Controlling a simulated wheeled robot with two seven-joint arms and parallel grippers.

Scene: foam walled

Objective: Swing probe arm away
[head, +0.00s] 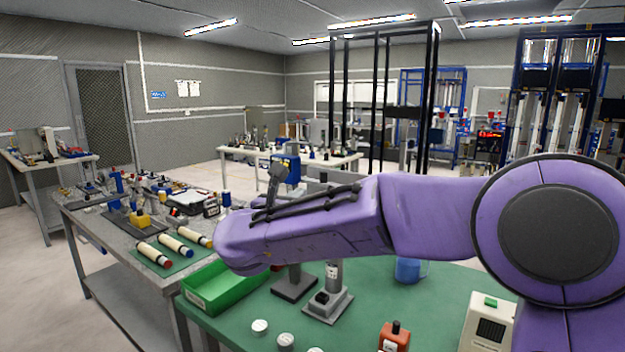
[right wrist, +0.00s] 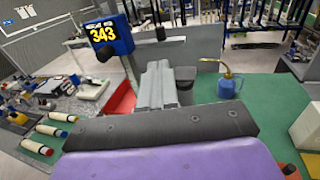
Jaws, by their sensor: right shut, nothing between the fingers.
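A blue instrument with a display (head: 287,168) stands behind my right arm in the head view. In the right wrist view the display (right wrist: 104,38) reads 343. A dark lever with a rounded black end (right wrist: 104,55) shows in front of it, with a thin rod slanting down beside it. I take this to be the probe arm (head: 275,180), but its pivot is hidden. My right gripper (right wrist: 157,78) shows as grey fingers, shut and empty, right of the rod. I cannot tell whether they touch it. My purple right arm hides the gripper in the head view. My left gripper is out of view.
A green bin (head: 225,288) and a grey stand (head: 328,305) sit below my arm on the green table. A blue oil can (right wrist: 230,86) stands to the right. Several rollers (head: 153,254) lie on the left bench. Small round pieces (head: 260,326) lie near the front.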

